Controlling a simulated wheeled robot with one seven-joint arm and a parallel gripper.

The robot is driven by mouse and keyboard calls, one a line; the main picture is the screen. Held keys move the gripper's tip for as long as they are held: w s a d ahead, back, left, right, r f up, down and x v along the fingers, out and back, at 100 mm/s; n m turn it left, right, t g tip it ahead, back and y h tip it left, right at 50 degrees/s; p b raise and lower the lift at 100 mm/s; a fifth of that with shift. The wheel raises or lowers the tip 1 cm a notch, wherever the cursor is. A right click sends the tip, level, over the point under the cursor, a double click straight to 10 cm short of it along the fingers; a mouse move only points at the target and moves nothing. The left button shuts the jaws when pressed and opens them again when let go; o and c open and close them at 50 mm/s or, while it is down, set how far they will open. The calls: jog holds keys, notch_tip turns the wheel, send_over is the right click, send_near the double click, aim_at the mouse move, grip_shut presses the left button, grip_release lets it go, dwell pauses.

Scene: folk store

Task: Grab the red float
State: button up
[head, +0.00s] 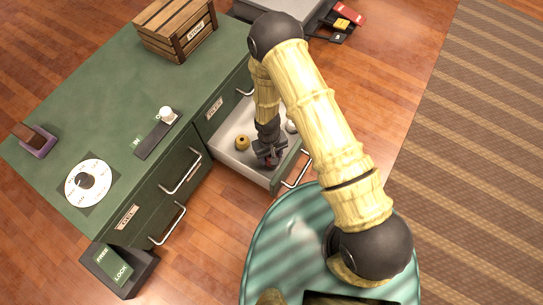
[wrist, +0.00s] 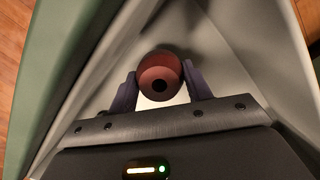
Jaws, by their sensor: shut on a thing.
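There the float is mostly hidden by the gripper. I cannot tell whether the float touches the drawer floor.
A tan round float (head: 242,142) lies in the drawer left of my gripper, and a pale round thing (head: 291,127) lies to the right. The drawer's walls stand close around the gripper. The green cabinet top (head: 150,85) holds a wooden crate (head: 176,28) and a round dial (head: 89,183).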

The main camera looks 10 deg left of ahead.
notch_tip(320, 180, up, 8)
jog(key=p, duration=0.4)
jog(key=shift+r, duration=0.15)
